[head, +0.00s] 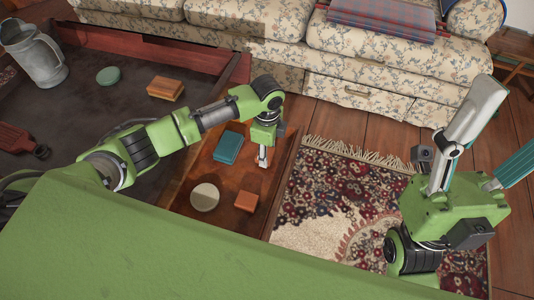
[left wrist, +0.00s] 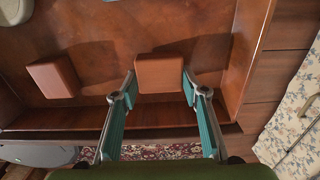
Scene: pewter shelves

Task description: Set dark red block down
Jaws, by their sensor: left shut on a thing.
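My left gripper (head: 263,158) reaches down over the reddish wooden tray section (head: 185,202) of the low table. In the left wrist view, my left gripper (left wrist: 160,98) is shut on a dark red block (left wrist: 160,73), with one teal-padded finger on each side. The head view mostly hides this block behind the fingers. I cannot tell whether its underside touches the wood. A similar reddish block (head: 246,201) lies nearer me in the tray, and the left wrist view shows it apart at left (left wrist: 52,77). My right arm is at the right; its gripper (head: 515,166) shows only in part.
In the tray section, a teal box (head: 228,147) and a pale round lid-like object (head: 205,197) lie near the block. A floral sofa (head: 370,75) stands behind.

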